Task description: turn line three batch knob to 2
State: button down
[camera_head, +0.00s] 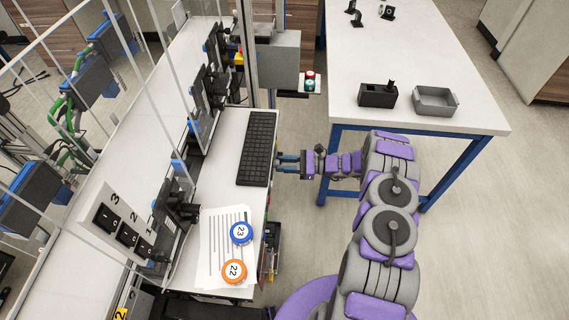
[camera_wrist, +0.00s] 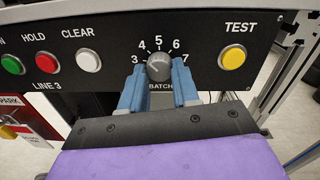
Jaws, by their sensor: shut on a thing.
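The batch knob (camera_wrist: 158,68) is a round grey knob on the dark line 3 panel (camera_wrist: 110,48) in the wrist view. The numbers 3 to 7 show in an arc around it; no 2 is visible, and I cannot tell where the knob points. My gripper (camera_wrist: 159,76) has its two blue fingers on either side of the knob, shut on it. In the head view my gripper (camera_head: 281,164) reaches the right edge of the white desk, beside the keyboard; the knob is hidden there.
Red, green and white buttons (camera_wrist: 88,62) sit left of the knob; a yellow TEST button (camera_wrist: 232,58) sits right. The desk holds a keyboard (camera_head: 256,148), papers, a blue disc (camera_head: 241,233) and an orange disc (camera_head: 233,271).

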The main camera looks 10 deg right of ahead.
jog(key=shift+a+n+h+b, duration=0.1)
jog(key=shift+n+h+b, duration=0.3)
jog(key=shift+n+b, duration=4.8)
jog(key=n+p, duration=0.4)
jog(key=n, duration=0.1)
jog(key=shift+s, duration=0.1)
jog(key=c, duration=0.8)
grip_release()
jog(key=shift+t, duration=0.4)
jog(key=p+v, duration=0.3)
jog(key=v, duration=1.4)
jog(key=shift+d, duration=0.3)
jog(key=shift+a, duration=0.1)
